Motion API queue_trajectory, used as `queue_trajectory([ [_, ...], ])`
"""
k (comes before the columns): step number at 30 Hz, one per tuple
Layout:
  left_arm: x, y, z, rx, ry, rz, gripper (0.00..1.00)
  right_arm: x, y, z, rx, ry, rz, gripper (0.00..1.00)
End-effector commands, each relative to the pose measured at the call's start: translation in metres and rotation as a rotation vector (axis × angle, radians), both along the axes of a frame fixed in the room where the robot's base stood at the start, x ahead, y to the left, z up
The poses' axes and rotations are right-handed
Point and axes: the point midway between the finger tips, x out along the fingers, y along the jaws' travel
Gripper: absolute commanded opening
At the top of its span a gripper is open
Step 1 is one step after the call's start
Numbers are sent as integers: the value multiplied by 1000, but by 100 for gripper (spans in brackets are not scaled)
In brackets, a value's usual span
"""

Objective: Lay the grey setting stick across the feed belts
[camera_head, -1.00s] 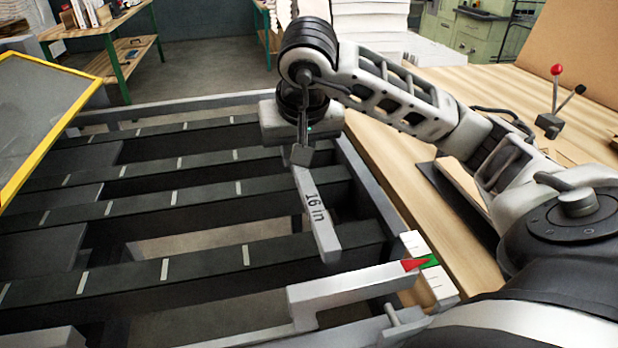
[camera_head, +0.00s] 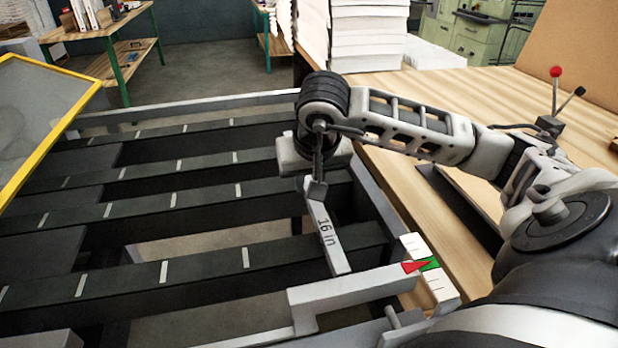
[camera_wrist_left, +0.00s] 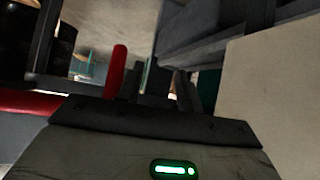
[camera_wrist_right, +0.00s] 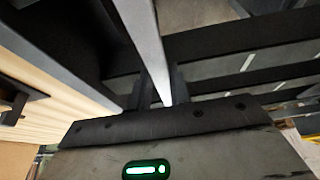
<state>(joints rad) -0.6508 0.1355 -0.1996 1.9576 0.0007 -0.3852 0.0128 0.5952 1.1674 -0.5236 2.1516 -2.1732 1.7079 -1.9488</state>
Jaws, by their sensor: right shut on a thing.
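The grey setting stick (camera_head: 329,238), marked "16 in", is held in my right gripper (camera_head: 316,190). The gripper is shut on its far part. The near end of the stick hangs over the right part of the nearest dark feed belt (camera_head: 215,262); I cannot tell if it touches. The stick runs lengthwise across the belt direction. Several belts with white marks lie side by side. In the right wrist view the stick (camera_wrist_right: 143,35) runs up from between the fingers (camera_wrist_right: 161,88). My left gripper is outside the head view; its fingers (camera_wrist_left: 160,95) are dark and unclear in its own view.
A grey frame rail (camera_head: 375,210) borders the belts on the right. A grey bar (camera_head: 345,292) and a white scale with a red pointer (camera_head: 414,267) stand at the near right corner. A wooden table (camera_head: 410,195) lies beyond. A yellow-edged panel (camera_head: 45,115) is at left.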

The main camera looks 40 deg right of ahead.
Motion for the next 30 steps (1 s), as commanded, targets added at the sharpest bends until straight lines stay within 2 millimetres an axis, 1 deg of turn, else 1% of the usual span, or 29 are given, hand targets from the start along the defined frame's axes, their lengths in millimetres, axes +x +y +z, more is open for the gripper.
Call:
queue_trajectory([
  [1, 0, 0, -2, 0, 0, 0, 36, 0, 0, -2, 0, -1, 0, 22],
  [2, 0, 0, -1, 1, 0, -1, 36, 0, 0, -1, 0, -1, 0, 31],
  [3, 0, 0, 0, 0, -1, -1, 36, 0, 0, -1, 0, -1, 0, 41],
  [11, 3, -1, 6, -3, -13, -2, 36, 0, 0, 0, 0, 0, 0, 41],
  [15, 2, -1, 14, -4, -12, -3, 36, 0, 0, 8, 0, 1, 0, 41],
  [16, 2, -1, 11, -2, -10, -3, 36, 0, 1, 10, 1, -3, 1, 41],
  [20, 0, -1, 4, -1, -3, -4, 36, -8, 5, 31, 0, -7, 2, 41],
  [24, -2, -1, 1, 1, 6, -4, 36, -19, 11, 61, 0, -9, 2, 41],
  [27, -2, -1, 2, 1, 6, -4, 36, -26, 15, 81, 1, -9, 2, 41],
  [29, -2, -1, 2, 1, 6, -4, 36, -30, 17, 91, 0, -7, 2, 41],
  [30, -2, -1, 5, 1, 5, -4, 36, -32, 18, 99, 0, -7, 1, 41],
])
